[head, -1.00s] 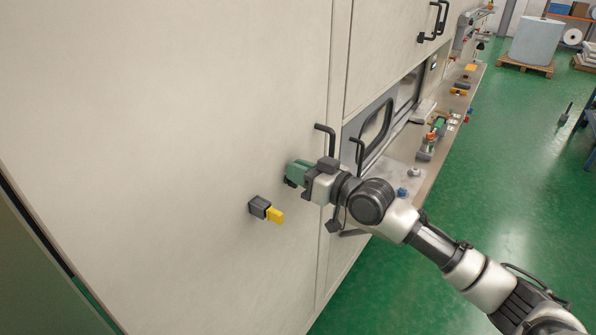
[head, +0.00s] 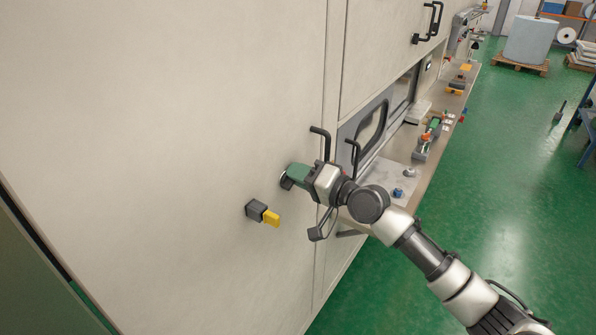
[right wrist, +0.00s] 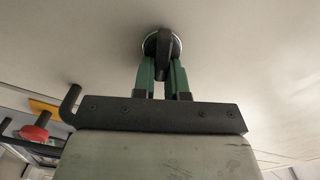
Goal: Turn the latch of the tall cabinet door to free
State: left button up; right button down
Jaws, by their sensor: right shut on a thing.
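The tall cabinet door (head: 180,120) is a large cream panel filling the left and middle of the head view. Its latch (right wrist: 163,46) is a dark knob on a round, light-rimmed base, seen in the right wrist view. My right gripper (head: 289,180) has green fingers, which are shut on the latch against the door face. In the right wrist view the right gripper (right wrist: 163,70) has one finger on each side of the dark knob. In the head view the fingers hide most of the latch. My left gripper is not in view.
A grey block with a yellow tab (head: 263,213) sticks out of the door below left of the gripper. A black bar handle (head: 325,142) stands just above right of it. A workbench (head: 425,150) with fixtures runs behind my arm.

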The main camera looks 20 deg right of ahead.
jog(key=m, duration=0.2)
jog(key=f+m+p, duration=0.1)
jog(key=m, duration=0.1)
jog(key=shift+w+d+m, duration=0.1)
jog(key=shift+m, duration=0.3)
jog(key=shift+p, duration=0.3)
jog(key=c, duration=1.2)
grip_release()
jog(key=shift+o, duration=0.2)
jog(key=b+v, duration=0.4)
jog(key=v, duration=0.7)
